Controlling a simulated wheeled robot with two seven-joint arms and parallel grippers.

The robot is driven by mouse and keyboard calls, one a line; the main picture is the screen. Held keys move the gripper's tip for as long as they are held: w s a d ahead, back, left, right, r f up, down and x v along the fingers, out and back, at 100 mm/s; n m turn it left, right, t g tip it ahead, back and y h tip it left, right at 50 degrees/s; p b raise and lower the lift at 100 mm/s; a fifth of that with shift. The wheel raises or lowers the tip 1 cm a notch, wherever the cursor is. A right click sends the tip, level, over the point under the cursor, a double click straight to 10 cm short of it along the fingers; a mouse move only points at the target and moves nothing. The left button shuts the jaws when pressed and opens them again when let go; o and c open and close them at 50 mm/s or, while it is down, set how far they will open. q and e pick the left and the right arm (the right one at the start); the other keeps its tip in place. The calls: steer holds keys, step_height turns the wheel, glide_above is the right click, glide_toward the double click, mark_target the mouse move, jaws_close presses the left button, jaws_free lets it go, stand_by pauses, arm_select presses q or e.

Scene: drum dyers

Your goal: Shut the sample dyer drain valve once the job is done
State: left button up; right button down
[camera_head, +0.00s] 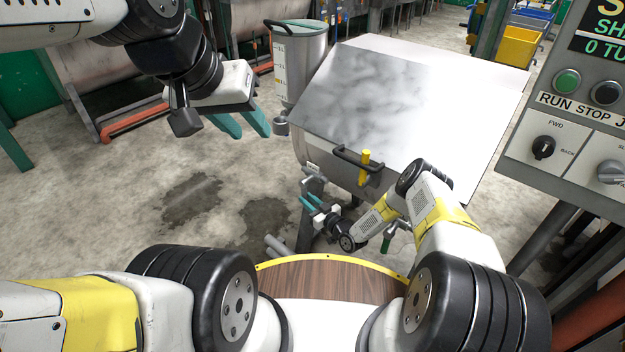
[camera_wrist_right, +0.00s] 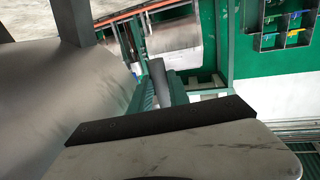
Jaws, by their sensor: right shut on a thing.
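My left gripper (camera_head: 243,127) is open and empty, in the air left of the dyer.
A grey control panel (camera_head: 570,125) with knobs and buttons is at the right. A steel bucket (camera_head: 298,60) stands behind the dyer's left side. The floor at left is clear, with dark wet patches (camera_head: 190,198). A green-handled part (camera_head: 386,242) is beside my right forearm.

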mark_target(304, 192)
steer(key=shift+w+a+f, duration=0.1)
stand_by(0.5)
steer(key=c, duration=1.3)
jaws_free()
steer(key=shift+o, duration=0.2)
steer(key=shift+r, duration=0.25)
step_height(304, 192, up, 3)
steer(key=shift+w+f, duration=0.1)
steer(key=shift+f, duration=0.1)
steer(key=shift+s+r, duration=0.25)
steer(key=shift+s, duration=0.4)
steer(key=s+d+r, duration=0.1)
steer(key=s, duration=1.3)
steer(key=shift+s+d+r, duration=0.2)
steer(key=shift+s+d, duration=0.15)
